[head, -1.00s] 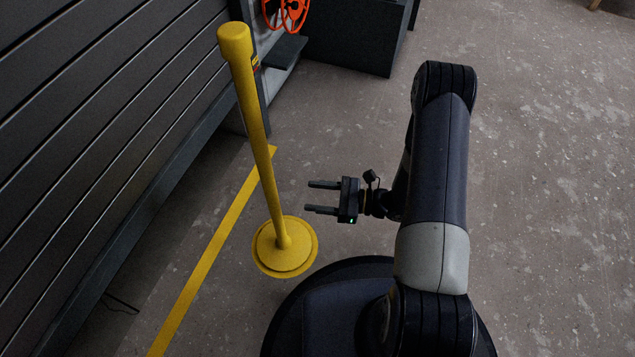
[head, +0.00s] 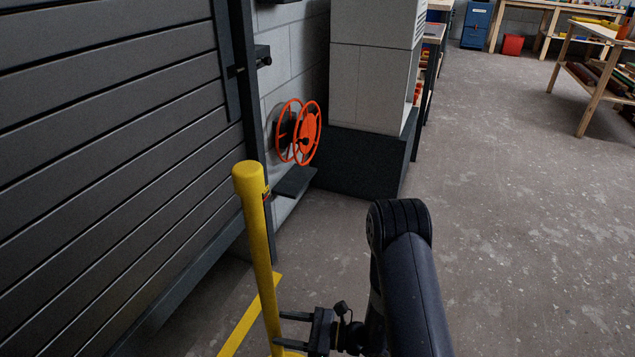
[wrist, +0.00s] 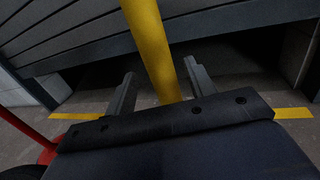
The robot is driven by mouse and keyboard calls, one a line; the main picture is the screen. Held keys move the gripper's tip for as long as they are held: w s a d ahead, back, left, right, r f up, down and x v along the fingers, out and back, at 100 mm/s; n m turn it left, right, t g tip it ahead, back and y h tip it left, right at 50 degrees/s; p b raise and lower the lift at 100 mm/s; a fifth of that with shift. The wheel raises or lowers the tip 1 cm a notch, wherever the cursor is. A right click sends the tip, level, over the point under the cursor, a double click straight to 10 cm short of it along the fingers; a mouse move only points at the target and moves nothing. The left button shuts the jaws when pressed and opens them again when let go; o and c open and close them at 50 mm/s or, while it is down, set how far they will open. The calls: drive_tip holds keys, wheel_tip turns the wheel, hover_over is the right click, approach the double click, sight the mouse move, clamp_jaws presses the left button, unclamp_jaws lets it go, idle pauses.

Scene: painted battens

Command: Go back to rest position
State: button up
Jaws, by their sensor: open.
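My gripper (head: 281,329) is low in the head view, its two dark fingers apart and pointing left at the yellow post (head: 257,240). The fingertips meet the post's edge in the head picture; I cannot tell whether they touch it. In the wrist view both fingers are spread, and the post (wrist: 150,40) stands in line with the gap between them. Nothing is held. My forearm comes in from the bottom of the head view, and the post's base is mostly cut off there.
A grey slatted shutter (head: 110,130) fills the left. An orange reel (head: 300,132) hangs behind the post, beside a grey cabinet (head: 370,85) on a dark plinth. A wooden table (head: 600,75) stands far right. The floor to the right is clear. Something red (wrist: 25,138) shows in the wrist view.

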sight(269, 302)
drive_tip(key=a, duration=0.2)
drive_tip(key=a+b, duration=0.1)
drive_tip(key=shift+w+a+f, duration=0.1)
drive_tip(key=shift+w+a, duration=0.15)
drive_tip(key=shift+a, duration=0.1)
drive_tip(key=shift+d, duration=0.1)
drive_tip(key=shift+d+r+p, duration=0.2)
drive_tip(key=shift+d+p, duration=0.15)
drive_tip(key=shift+d, duration=0.2)
drive_tip(key=s+d+p, duration=0.2)
drive_tip(key=d+p, duration=0.1)
drive_tip(key=d, duration=0.8)
drive_tip(key=a+b, duration=0.1)
drive_tip(key=a, duration=0.3)
drive_tip(key=w+a+b, duration=0.1)
drive_tip(key=a, duration=0.3)
drive_tip(key=w+a+b, duration=0.1)
drive_tip(key=a+b, duration=0.1)
drive_tip(key=a, duration=0.2)
drive_tip(key=shift+a+f, duration=0.25)
drive_tip(key=shift+f, duration=0.05)
wheel_tip(269, 302, up, 11)
drive_tip(key=p, duration=0.5)
drive_tip(key=shift+d+f, duration=0.15)
drive_tip(key=shift+w+d+r+t+p, duration=0.2)
drive_tip(key=shift+w+d+t+p, duration=0.1)
drive_tip(key=shift+w+d, duration=0.15)
